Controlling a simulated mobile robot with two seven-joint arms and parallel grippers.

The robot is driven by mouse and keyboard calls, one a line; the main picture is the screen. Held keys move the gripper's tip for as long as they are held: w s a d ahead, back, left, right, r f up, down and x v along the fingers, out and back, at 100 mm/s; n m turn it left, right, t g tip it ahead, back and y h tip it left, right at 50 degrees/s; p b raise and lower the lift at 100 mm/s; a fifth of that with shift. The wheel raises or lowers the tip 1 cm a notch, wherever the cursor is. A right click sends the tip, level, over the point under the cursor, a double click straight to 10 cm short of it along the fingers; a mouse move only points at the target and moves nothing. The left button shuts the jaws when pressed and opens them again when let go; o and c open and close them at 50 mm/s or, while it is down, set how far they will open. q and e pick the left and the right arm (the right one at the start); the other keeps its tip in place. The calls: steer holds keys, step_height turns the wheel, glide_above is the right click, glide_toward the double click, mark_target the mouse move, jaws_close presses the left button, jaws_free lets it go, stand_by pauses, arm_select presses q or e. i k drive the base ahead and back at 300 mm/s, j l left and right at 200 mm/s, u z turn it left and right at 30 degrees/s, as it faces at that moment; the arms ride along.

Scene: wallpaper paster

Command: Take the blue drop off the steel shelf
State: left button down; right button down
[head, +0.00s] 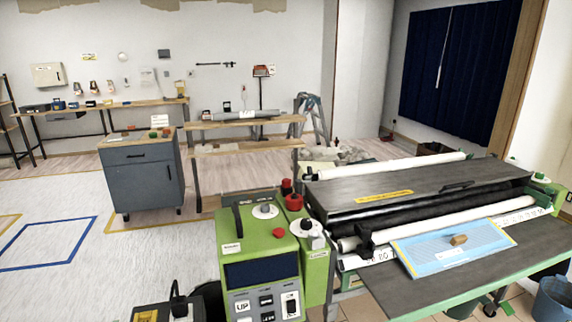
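I cannot pick out a blue drop for certain. A rack (7,125) with dark posts is cut off at the far left edge. I cannot tell whether it is the steel shelf, and no blue drop shows on its visible part. A light blue sheet (430,252) lies on the front of the pasting machine at right, with a small tan block (459,240) on it. Neither of my grippers is in view.
A green control unit (262,225) and the pasting machine (410,190) fill the near right. A grey cabinet (140,178), a workbench (130,104) and a wooden-topped stand (240,122) stand further back. A stepladder (314,118) is behind. The left floor is open.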

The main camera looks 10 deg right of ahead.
mark_target(425, 254)
steer(key=z, duration=1.65)
steer(key=i+l, duration=1.65)
steer(key=l, duration=0.2)
steer(key=i+j+u, duration=0.05)
